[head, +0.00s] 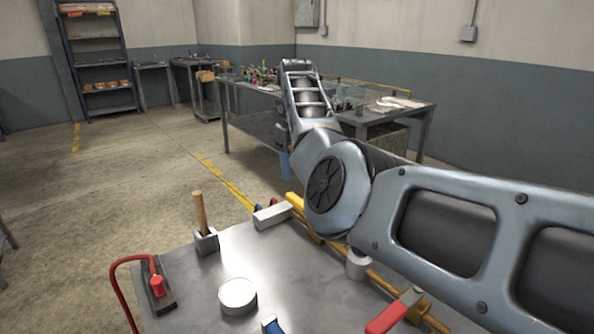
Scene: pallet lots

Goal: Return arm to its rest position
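My arm reaches in from the right edge over a metal worktable (190,300). It bends at a round joint above the table's far edge, and its farther link points up and away toward a workbench at the back. My gripper is not visible; I cannot tell whether it is open or holds anything.
On the near table are a mallet (206,240) with a wooden handle, a white round container (238,296), a red-handled tool (389,317) and a yellow bar clamp (380,281). A cluttered bench (412,112) stands behind. A shelf (104,84) stands far left; the left floor is clear.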

